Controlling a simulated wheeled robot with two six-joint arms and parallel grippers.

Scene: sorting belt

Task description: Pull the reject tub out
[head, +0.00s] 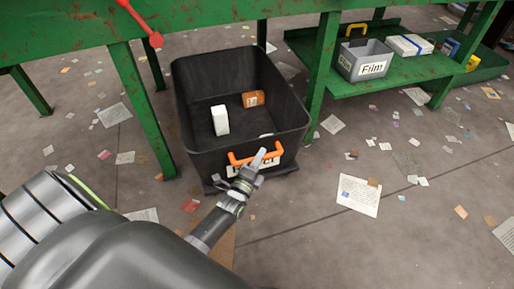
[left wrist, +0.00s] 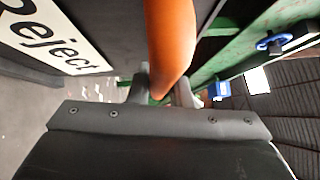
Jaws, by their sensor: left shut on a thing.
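The reject tub (head: 188,108) is a large black bin on the floor, partly under the green table. It holds a white box (head: 220,120) and a brown-orange box (head: 253,98). Its front has an orange handle (head: 236,161) and a white label that reads "Reject" in the left wrist view (left wrist: 55,32). My left gripper (head: 255,165) is shut on the orange handle, which shows between the fingers in the left wrist view (left wrist: 170,45). My fingers hide part of the label and handle. My right gripper is not in view.
Green table legs (head: 142,110) stand on both sides of the tub. A lower green shelf (head: 345,88) at right holds a grey bin (head: 365,60) labelled "Film" and white boxes. The floor in front is open, with scattered papers (head: 358,195).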

